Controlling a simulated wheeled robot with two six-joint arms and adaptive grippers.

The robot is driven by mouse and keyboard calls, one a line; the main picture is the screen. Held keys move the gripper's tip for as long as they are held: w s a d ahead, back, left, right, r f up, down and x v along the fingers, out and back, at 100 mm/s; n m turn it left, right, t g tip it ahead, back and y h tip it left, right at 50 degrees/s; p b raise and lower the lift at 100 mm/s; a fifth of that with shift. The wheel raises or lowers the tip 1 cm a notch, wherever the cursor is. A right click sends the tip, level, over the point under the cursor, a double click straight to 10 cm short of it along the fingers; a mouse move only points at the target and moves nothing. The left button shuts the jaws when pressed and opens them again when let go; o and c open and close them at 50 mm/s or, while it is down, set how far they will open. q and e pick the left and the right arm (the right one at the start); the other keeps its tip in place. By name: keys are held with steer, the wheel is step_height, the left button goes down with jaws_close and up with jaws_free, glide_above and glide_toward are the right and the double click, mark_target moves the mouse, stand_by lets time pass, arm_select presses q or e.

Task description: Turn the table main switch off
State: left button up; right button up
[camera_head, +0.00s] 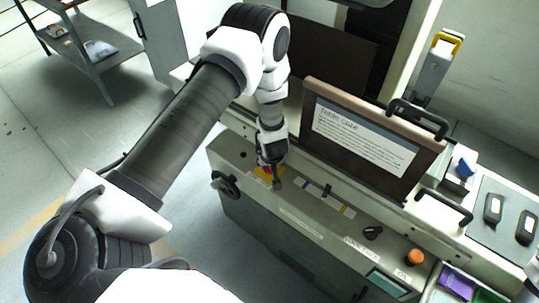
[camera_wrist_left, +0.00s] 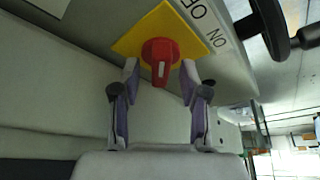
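The main switch is a red rotary knob (camera_wrist_left: 160,50) on a yellow square plate (camera_wrist_left: 130,42), in the left wrist view. Its narrow grip points down in that picture. Lettering that seems to read ON and OFF stands upside down beside the plate. My left gripper (camera_wrist_left: 160,78) is open, with one finger on each side of the knob. Gaps show between the fingers and the knob. In the head view my left gripper (camera_head: 271,176) reaches down to the yellow plate (camera_head: 262,171) on the cabinet top and hides most of the switch. My right gripper is not seen.
A black handwheel (camera_head: 226,185) is left of the switch. The grey cabinet (camera_head: 300,222) also carries a black knob (camera_head: 373,232) and an orange button (camera_head: 415,257). A brown cover panel with a "Table cage" style sign (camera_head: 362,140) stands behind.

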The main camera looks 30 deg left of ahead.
arm_select(q)
steer(key=v, duration=1.2)
